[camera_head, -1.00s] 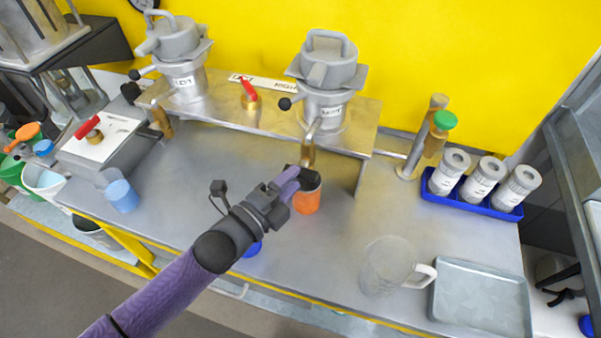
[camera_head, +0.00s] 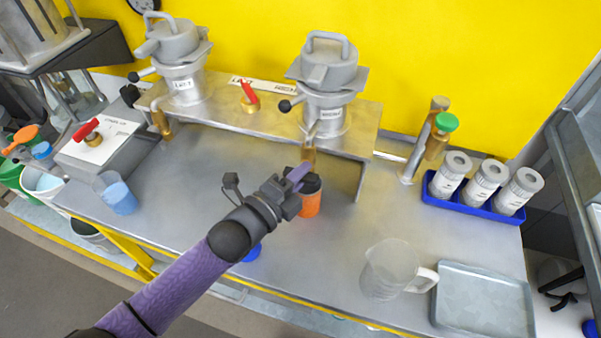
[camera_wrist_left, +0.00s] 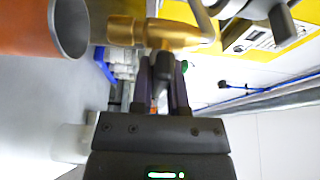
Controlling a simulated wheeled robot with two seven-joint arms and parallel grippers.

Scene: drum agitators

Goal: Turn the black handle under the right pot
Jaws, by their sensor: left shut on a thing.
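The right pot (camera_head: 328,65) stands on the metal shelf, with a brass valve (camera_head: 308,154) below its outlet. The valve's black handle (camera_head: 313,183) is beside my left gripper's fingertips (camera_head: 297,176), above an orange cup (camera_head: 309,205). In the left wrist view, the black handle (camera_wrist_left: 162,68) hangs from the brass valve (camera_wrist_left: 160,33) and lies between the purple fingers of my left gripper (camera_wrist_left: 162,85), which is shut on it. The orange cup (camera_wrist_left: 42,25) is at the upper left there. My right gripper is not in view.
The left pot (camera_head: 178,65) is on the same shelf. A clear jug (camera_head: 388,270) and grey tray (camera_head: 483,300) stand at the front right. A blue rack (camera_head: 470,205) holds white bottles. The counter's middle left is clear, with a blue cup (camera_head: 118,195) at its edge.

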